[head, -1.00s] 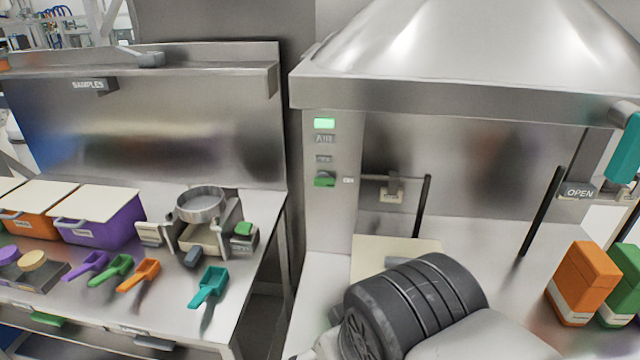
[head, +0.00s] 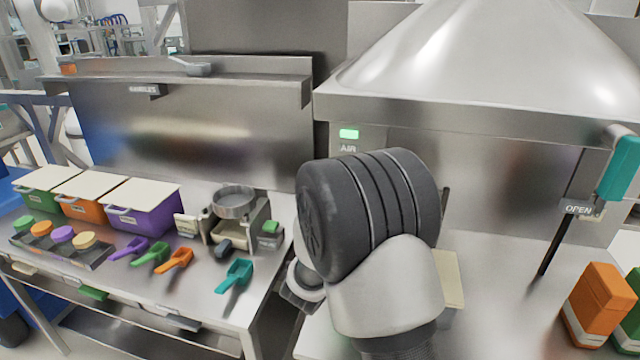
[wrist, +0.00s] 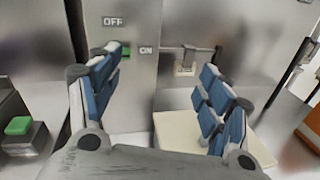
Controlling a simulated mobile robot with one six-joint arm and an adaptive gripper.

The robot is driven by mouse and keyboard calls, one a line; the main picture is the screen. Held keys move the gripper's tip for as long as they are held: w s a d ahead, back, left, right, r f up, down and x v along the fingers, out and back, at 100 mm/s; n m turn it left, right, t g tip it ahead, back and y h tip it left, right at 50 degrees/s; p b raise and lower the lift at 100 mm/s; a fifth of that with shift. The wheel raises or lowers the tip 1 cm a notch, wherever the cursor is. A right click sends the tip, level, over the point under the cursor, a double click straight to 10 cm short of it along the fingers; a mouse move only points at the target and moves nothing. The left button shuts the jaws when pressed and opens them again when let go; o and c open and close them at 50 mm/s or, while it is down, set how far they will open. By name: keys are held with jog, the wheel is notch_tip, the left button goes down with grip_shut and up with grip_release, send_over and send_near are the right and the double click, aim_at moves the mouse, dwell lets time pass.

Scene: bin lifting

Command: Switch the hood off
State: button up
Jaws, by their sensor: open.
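The steel hood (head: 480,60) stands at the right in the head view. A green light (head: 349,133) glows on its front post above an AIR label. The green switch (wrist: 125,51) shows in the wrist view beside the ON label (wrist: 146,50), below and right of the OFF label (wrist: 112,21). The left finger partly covers it. My gripper (wrist: 161,62) is open and empty, its blue-padded fingers spread. Its left fingertip appears close to the switch; I cannot tell whether it touches. In the head view my dark wrist hides the switch.
A pale board (wrist: 205,130) lies on the hood's worktop below my gripper. Orange and green containers (head: 597,305) stand at the right. The left bench holds scoops (head: 235,276), a sieve device (head: 233,203) and coloured bins (head: 140,207). A teal handle (head: 620,170) hangs at the right.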

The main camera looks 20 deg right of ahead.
jog(key=w+a+f+n+t+y, duration=0.2)
jog(key=w+a+f+n+y, duration=0.1)
jog(key=w+a+f+n, duration=0.1)
jog(key=b+x, duration=0.2)
jog(key=x, duration=1.4)
jog(key=shift+w+d+r+b, duration=0.2)
jog(key=shift+d+r+b, duration=0.15)
jog(key=shift+d+r, duration=0.15)
jog(key=shift+a, duration=0.1)
jog(key=shift+c, duration=0.4)
jog(key=c, duration=1)
